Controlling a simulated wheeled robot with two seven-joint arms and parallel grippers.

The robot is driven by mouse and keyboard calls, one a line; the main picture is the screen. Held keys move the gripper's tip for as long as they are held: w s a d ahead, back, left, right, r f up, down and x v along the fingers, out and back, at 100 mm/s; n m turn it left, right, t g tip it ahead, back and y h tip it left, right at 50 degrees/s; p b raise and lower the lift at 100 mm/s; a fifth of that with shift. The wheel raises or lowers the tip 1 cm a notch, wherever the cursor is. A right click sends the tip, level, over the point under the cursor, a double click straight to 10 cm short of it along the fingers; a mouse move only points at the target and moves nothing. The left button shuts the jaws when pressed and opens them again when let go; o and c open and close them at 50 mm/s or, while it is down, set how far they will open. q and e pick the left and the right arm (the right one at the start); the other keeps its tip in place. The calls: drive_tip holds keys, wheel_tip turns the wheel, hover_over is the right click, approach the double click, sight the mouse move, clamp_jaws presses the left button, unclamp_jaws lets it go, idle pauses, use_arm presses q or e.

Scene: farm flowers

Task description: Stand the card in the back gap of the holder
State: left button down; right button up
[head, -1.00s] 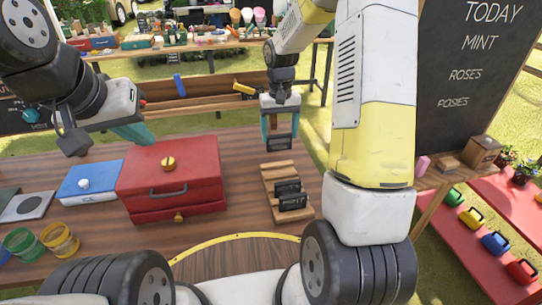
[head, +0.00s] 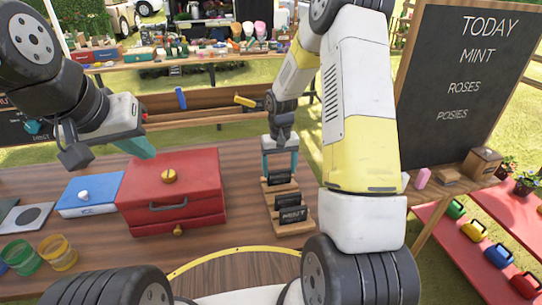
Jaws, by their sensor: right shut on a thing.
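The wooden holder (head: 296,227) stands on the table right of the red box, with stepped gaps. One dark card (head: 292,215), lettered MINT, stands in its front gap, and another dark card (head: 285,199) stands in the middle gap. My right gripper (head: 280,170) points down over the back of the holder. It is shut on a third dark card (head: 278,179), upright at the back gap. I cannot tell whether this card is fully seated. My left gripper (head: 138,147) hangs above the red box at the left; its teal finger shows, but its opening is not clear.
The red box (head: 170,190) with a handle and a blue box (head: 90,194) stand left of the holder. Green and yellow jars (head: 58,253) are at the front left. A chalkboard (head: 455,100) stands at the right. Bare table lies between red box and holder.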

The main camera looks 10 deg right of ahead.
drive_tip(key=shift+f, duration=0.1)
drive_tip(key=o, duration=1.3)
drive_tip(key=shift+o, duration=0.2)
wheel_tip(320, 180, up, 12)
wheel_tip(320, 180, up, 7)
drive_tip(key=t, duration=0.1)
hover_over(279, 171)
drive_tip(key=s, duration=0.4)
drive_tip(key=s+a+r+t+y, duration=0.1)
drive_tip(key=s+r, duration=0.4)
drive_tip(key=s, duration=0.5)
drive_tip(key=s+a+r+t+y, duration=0.1)
drive_tip(key=s+r+t, duration=0.3)
drive_tip(key=s, duration=0.6)
drive_tip(key=shift+r, duration=0.55)
